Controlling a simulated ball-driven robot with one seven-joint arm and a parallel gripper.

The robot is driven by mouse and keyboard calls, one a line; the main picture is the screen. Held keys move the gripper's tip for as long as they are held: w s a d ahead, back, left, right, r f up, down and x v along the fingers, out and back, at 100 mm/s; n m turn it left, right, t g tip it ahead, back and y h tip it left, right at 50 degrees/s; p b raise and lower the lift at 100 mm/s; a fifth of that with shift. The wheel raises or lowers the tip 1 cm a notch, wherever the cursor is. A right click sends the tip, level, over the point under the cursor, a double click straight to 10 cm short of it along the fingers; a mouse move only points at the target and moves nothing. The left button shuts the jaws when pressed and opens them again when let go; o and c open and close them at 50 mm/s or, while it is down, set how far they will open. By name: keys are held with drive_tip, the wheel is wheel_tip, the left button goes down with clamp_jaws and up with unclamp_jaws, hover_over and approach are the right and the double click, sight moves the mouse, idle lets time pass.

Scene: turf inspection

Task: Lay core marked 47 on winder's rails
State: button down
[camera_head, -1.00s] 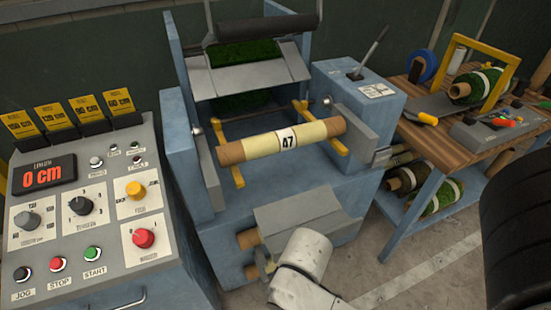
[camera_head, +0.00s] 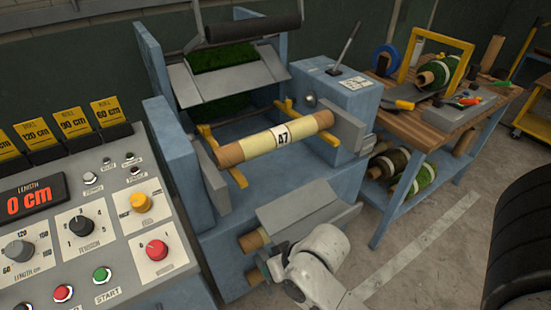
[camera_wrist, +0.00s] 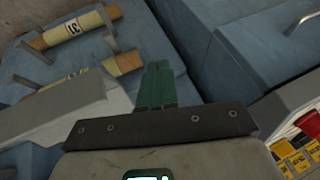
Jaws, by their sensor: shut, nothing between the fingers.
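The core marked 47 (camera_head: 284,136) is a pale yellow roll with brown ends and a white label. In the head view it lies across the two yellow rails (camera_head: 236,176) of the blue winder (camera_head: 225,213). My gripper (camera_wrist: 157,68) shows green fingers in the wrist view, shut together and empty. It is apart from the core marked 47. In the head view my arm is low in front of the winder, and the fingertips cannot be made out. The wrist view shows a yellow core (camera_wrist: 75,27) with a label too blurred to read surely.
Cores (camera_head: 252,240) sit in a holder under a grey plate (camera_head: 305,205) on the winder's front. A control panel (camera_head: 80,215) stands at left, its display reading 0 cm. A wooden bench (camera_head: 425,130) with rolls and tools stands at right.

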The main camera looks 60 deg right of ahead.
drive_tip(key=w+d+r+m+t+h+b, duration=0.1)
drive_tip(key=w+d+m+t, duration=0.2)
drive_tip(key=d+m, duration=0.1)
drive_tip(key=m+t+h+b, duration=0.5)
drive_tip(key=m+h, duration=0.4)
drive_tip(key=m, duration=0.5)
approach(269, 148)
drive_tip(key=shift+t, duration=0.5)
drive_tip(key=p+x, duration=0.1)
drive_tip(key=x, duration=0.1)
drive_tip(key=p+x, duration=0.1)
drive_tip(key=x, duration=0.1)
drive_tip(key=f+p+x, duration=0.1)
drive_tip(key=x, duration=0.1)
drive_tip(key=shift+w+d+p, duration=0.25)
drive_tip(key=shift+d+p, duration=0.05)
drive_tip(key=shift+d, duration=0.1)
drive_tip(key=shift+w+d+r, duration=0.1)
drive_tip(key=shift+w+d, duration=0.05)
drive_tip(key=shift+w, duration=0.1)
drive_tip(key=b+x, duration=0.2)
drive_tip(key=x, duration=1.3)
drive_tip(key=shift+b, duration=0.4)
